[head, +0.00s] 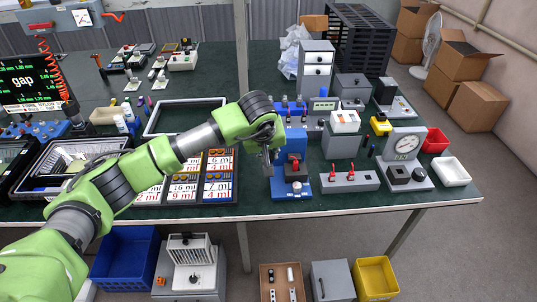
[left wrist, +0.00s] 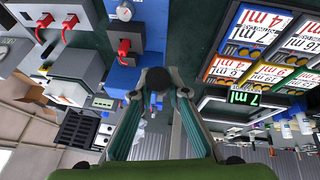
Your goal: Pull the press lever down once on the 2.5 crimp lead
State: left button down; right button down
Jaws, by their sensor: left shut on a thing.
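The blue press (head: 291,163) stands upright near the front edge of the green table, with a red part (head: 295,162) at its front over a black block. Its blue body (left wrist: 124,75) and the red part (left wrist: 124,48) also show in the left wrist view. My left gripper (head: 268,153) is at the press's left side. In the left wrist view its fingers (left wrist: 157,98) are shut on the round black knob of the press lever (left wrist: 157,77). The lever's rod is mostly hidden. I cannot make out the 2.5 crimp lead. My right gripper is not in view.
Right of the press are a grey switch box (head: 349,180) with red levers, a dial gauge (head: 405,145) and a white tray (head: 452,171). Label trays (head: 183,187) lie under my left arm. Blue (head: 125,262) and yellow (head: 376,278) bins stand below the table.

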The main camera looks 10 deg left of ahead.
pick_arm(q)
jog(key=shift+s+f+t+b, duration=0.3)
jog(key=shift+f+b, duration=0.3)
jog(key=shift+b, duration=0.15)
jog(key=shift+f, duration=0.1)
jog(key=shift+s+d+f+t+y+b, duration=0.15)
jog(key=shift+f+t+b, duration=0.3)
jog(key=shift+b, duration=0.75)
jog(key=shift+s+f+t+y+b, duration=0.2)
jog(key=shift+f+b, duration=0.4)
jog(key=shift+b, duration=0.55)
